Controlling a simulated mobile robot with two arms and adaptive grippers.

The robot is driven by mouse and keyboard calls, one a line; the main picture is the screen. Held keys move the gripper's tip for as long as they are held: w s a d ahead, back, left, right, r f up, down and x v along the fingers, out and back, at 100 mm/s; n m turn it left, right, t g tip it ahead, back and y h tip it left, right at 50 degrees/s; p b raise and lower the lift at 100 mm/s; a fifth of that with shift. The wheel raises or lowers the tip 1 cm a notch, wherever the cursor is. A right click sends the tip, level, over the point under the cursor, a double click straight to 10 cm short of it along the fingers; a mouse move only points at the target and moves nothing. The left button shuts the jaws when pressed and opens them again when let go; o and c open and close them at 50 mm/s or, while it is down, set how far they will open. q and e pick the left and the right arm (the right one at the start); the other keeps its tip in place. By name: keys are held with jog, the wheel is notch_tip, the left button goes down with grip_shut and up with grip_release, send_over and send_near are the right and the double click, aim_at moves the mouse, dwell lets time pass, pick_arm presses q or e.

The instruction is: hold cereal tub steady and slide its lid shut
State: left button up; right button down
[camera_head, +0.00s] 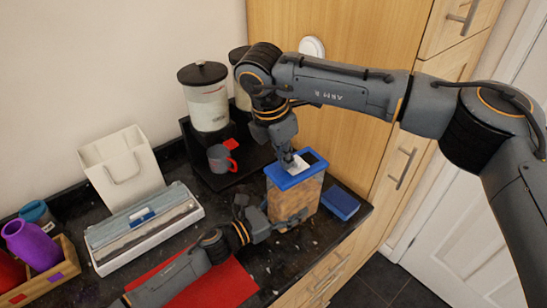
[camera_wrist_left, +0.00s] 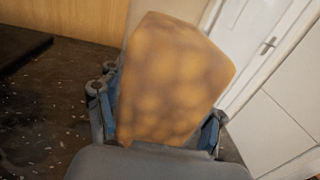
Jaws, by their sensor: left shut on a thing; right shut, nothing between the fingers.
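The cereal tub (camera_head: 293,204) stands upright near the counter's right end, its sides patterned in tan and brown, with a blue rim on top. In its top, a pale sliding lid (camera_head: 297,164) shows beside a dark gap. My left gripper (camera_head: 272,214) is low at the tub with its fingers shut on the sides. In the left wrist view, the tub (camera_wrist_left: 175,80) fills the space between both fingers (camera_wrist_left: 158,125). My right gripper (camera_head: 288,162) is shut and empty, pointing down at the lid. Whether its tips touch the lid is hard to tell.
A blue box (camera_head: 340,203) lies right of the tub near the counter edge. A grey mug (camera_head: 219,158) and a dispenser (camera_head: 207,97) stand behind on a black stand.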

aim_at(303, 160)
jog(key=shift+w+d, duration=0.2)
jog(key=w+d, duration=0.1)
jog(key=d, duration=0.1)
jog(key=w+d, duration=0.1)
jog(key=w, duration=0.1)
jog(key=shift+d, duration=0.35)
jog(key=shift+a, duration=0.1)
jog(key=shift+s+a, duration=1.25)
jog(key=shift+a, duration=0.25)
jog(key=v, duration=1)
pick_arm(q)
jog(key=o, duration=1.7)
